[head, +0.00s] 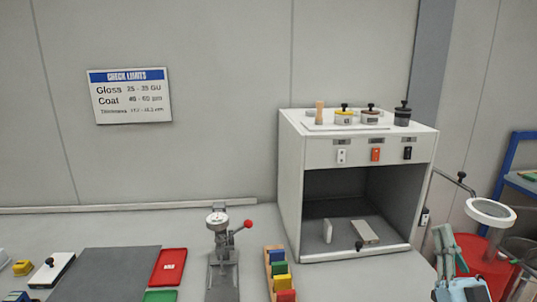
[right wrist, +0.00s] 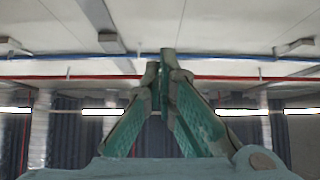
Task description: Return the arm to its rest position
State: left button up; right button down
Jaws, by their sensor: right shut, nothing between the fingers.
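My left gripper is not in view.
A gauge on a stand (head: 218,222) with a red-knobbed lever stands left of the cabinet. Colored blocks (head: 279,270), a red tray (head: 169,267) and a dark mat (head: 105,275) lie on the bench. A red container (head: 480,255) is beside my right gripper.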

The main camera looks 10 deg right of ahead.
jog(key=w+a+f+n+g+y, duration=0.1)
jog(key=w+a+f+g+y, duration=0.15)
jog(key=a+f, duration=0.3)
jog(key=s+a+f+g, duration=0.2)
jog(key=a+f+g, duration=0.15)
jog(key=f, duration=0.35)
jog(key=s+a+f+n+g, duration=0.1)
jog(key=s+a+f+g, duration=0.2)
jog(key=f, duration=0.4)
jog(key=s+a+f+g, duration=0.2)
jog(key=a+f+g, duration=0.2)
jog(key=f+g, duration=0.15)
jog(key=s+f+m+g+h, duration=0.15)
jog(key=s+f+g, duration=0.35)
jog(key=s, duration=0.5)
jog(key=s+f+g+h, duration=0.2)
jog(key=s+f+g, duration=0.3)
jog(key=s, duration=0.6)
notch_tip(320, 180, down, 20)
jog(key=s+d, duration=0.2)
jog(key=s+f+g, duration=0.1)
jog(key=s+f, duration=1)
jog(key=s, duration=0.2)
jog(key=shift+s+d+f, duration=0.15)
jog(key=shift+f, duration=0.2)
